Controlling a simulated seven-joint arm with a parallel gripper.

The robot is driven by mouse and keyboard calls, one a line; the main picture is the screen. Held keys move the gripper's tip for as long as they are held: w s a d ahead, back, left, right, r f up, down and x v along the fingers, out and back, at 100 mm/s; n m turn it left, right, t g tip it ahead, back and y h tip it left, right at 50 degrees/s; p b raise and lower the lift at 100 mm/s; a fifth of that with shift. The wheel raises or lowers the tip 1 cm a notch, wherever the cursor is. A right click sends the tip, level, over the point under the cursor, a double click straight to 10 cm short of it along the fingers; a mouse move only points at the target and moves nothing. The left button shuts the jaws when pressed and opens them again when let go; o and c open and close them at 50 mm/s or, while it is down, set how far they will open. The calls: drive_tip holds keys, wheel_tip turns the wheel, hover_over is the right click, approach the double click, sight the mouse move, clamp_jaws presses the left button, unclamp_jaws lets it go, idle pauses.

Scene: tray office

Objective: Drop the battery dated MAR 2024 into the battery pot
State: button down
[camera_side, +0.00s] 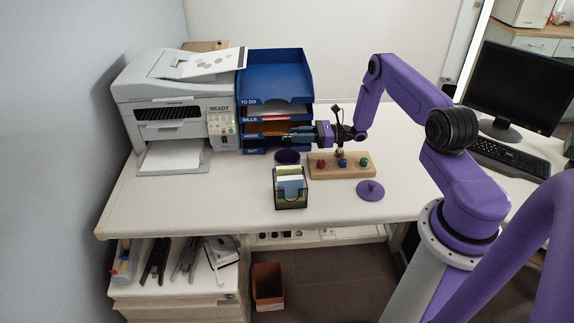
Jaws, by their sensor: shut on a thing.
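A small purple pot (287,157), which looks like the battery pot, stands on the desk in front of the letter trays. A round purple lid with a knob (370,191) lies on the desk to the right. My gripper (293,135) points left, above and slightly right of the pot, in front of the lower trays. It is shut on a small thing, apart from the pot. The held thing is too small and too hidden by the fingers to identify, and no date can be read. I cannot make out any other battery.
A wooden block with red, blue and green knobs (343,172) stands under my wrist. A dark mesh note holder (291,201) is in front of the pot. Blue letter trays (275,70) and a printer (170,95) stand behind and left. The desk's front left (180,205) is clear.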

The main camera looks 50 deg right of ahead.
drive_tip(key=shift+f, duration=0.45)
drive_tip(key=c, duration=0.8)
unclamp_jaws()
drive_tip(key=v, duration=1.7)
drive_tip(key=shift+s+d+r, duration=0.1)
drive_tip(key=shift+s+d, duration=0.1)
